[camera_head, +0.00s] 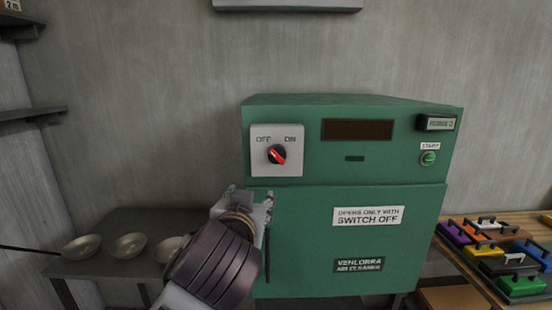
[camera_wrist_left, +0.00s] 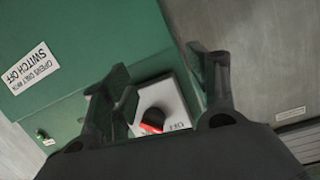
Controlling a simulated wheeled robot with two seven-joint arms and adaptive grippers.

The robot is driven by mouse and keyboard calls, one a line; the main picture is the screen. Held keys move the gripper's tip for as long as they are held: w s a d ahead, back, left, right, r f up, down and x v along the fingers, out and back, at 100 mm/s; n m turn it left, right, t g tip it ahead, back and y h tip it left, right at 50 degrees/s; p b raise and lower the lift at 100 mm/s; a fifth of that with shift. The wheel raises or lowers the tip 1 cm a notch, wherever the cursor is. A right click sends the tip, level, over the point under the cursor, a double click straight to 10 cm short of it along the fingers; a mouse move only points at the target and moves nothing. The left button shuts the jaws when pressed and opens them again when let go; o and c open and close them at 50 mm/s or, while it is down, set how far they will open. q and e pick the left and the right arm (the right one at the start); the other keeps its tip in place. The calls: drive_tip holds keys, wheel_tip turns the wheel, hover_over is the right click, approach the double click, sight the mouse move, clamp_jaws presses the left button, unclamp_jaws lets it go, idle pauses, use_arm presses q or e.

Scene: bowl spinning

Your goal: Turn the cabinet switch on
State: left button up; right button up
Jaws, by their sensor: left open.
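The green cabinet (camera_head: 390,160) stands against the wall. Its white switch plate (camera_head: 291,135), marked OFF at left and ON at right, is at the upper left of its front. The red and black knob (camera_head: 277,154) sits slanted on the plate; which label it points to is hard to tell. My left gripper (camera_head: 248,203) is below and slightly left of the plate, in front of the door's upper left corner. In the left wrist view its open, empty fingers (camera_wrist_left: 165,85) stand to either side of the plate, with the red knob (camera_wrist_left: 151,122) between them, apparently untouched.
A grey side table with several metal bowls (camera_head: 128,246) is at left. A wooden table at right holds several coloured cases (camera_head: 510,265). A green START button (camera_head: 428,158) is on the cabinet's right. The closed door has a sign (camera_head: 367,216) reading "opens only with switch off".

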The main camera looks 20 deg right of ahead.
use_arm(q)
drive_tip(key=m+t+h, duration=0.1)
drive_tip(key=t, duration=0.1)
approach(277, 157)
drive_tip(key=s+a, duration=0.2)
drive_tip(key=shift+s, duration=0.55)
drive_tip(key=x, duration=0.4)
drive_tip(key=p+x, duration=0.1)
drive_tip(key=x, duration=0.7)
drive_tip(key=shift+w+d+r+p, duration=0.1)
drive_tip(key=shift+w+d+p, duration=0.05)
drive_tip(key=shift+d+p, duration=0.25)
drive_tip(key=shift+w+d, duration=0.15)
drive_tip(key=shift+w, duration=0.1)
drive_tip(key=shift+w+d+h, duration=0.15)
drive_tip(key=shift+w+h, duration=0.15)
drive_tip(key=shift+h, duration=0.1)
use_arm(e)
drive_tip(key=shift+w+a+r, duration=0.3)
drive_tip(key=shift+a+r, duration=0.3)
drive_tip(key=shift+r, duration=0.3)
use_arm(q)
drive_tip(key=shift+c, duration=0.2)
drive_tip(key=c, duration=1)
use_arm(e)
drive_tip(key=shift+s, duration=0.1)
